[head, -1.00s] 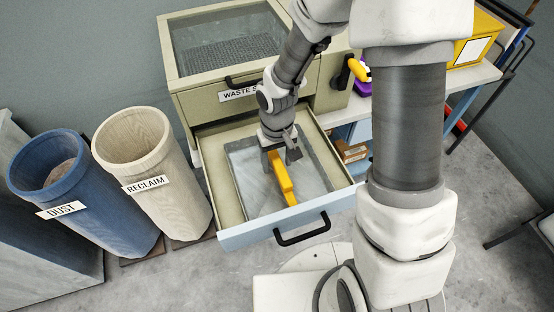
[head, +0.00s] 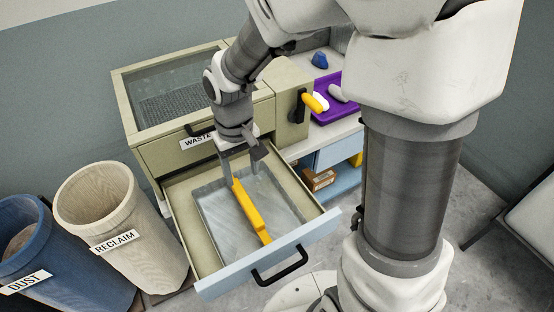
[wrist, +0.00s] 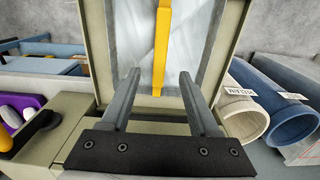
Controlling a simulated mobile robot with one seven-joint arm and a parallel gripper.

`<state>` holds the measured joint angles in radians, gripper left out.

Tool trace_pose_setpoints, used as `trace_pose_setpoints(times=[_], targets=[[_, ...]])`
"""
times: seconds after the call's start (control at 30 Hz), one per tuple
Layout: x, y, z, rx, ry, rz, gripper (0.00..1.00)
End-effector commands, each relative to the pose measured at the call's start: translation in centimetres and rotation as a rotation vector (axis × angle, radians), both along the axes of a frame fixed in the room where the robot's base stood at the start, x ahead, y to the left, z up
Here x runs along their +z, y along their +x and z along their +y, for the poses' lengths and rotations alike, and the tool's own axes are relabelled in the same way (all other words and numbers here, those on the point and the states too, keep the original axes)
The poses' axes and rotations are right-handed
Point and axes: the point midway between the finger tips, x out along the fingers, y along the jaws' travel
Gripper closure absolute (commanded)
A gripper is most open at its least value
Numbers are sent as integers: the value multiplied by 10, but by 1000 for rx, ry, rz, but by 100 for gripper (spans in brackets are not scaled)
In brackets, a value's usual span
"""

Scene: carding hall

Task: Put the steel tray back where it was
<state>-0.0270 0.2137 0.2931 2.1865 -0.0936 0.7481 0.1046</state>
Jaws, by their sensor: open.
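The steel tray (head: 214,222) lies flat inside an open drawer (head: 184,205). A yellow bar (head: 250,213) runs along its middle like a handle. In the wrist view the tray (wrist: 193,60) fills the space beyond my fingers, with the yellow bar (wrist: 161,40) down its centre. My gripper (head: 243,166) is open and empty above the bar's far end, toward the cabinet. In the wrist view the bar's end shows between the two fingers (wrist: 160,76); I see no contact with it. The tray's far corner is partly hidden behind my gripper.
The drawer's blue front (head: 268,258) has a black handle (head: 280,265). A glass-topped cabinet (head: 197,85) stands behind. The RECLAIM bin (head: 120,235) and DUST bin (head: 60,265) stand at left. A purple tray (head: 328,108) with small items sits on the bench at right.

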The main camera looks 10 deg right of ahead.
Motion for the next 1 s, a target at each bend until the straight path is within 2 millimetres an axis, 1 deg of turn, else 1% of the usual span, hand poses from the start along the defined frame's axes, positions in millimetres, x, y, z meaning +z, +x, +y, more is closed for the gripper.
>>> trace_pose_setpoints(times=[0.07, 0.17, 0.27, 0.3, 0.4, 0.6, 0.8, 0.9, 1.0], targets=[[9, -1, -5, -9, -5, -20, 38], [30, -6, -17, -32, -12, -62, 38], [56, -14, -33, -63, -19, -121, 38], [67, -19, -39, -77, -21, -144, 38], [91, -32, -53, -111, -21, -202, 38], [130, -64, -78, -180, -4, -316, 38], [156, -98, -96, -237, 32, -418, 38], [162, -111, -101, -256, 49, -452, 38], [165, -119, -104, -267, 61, -474, 38]])
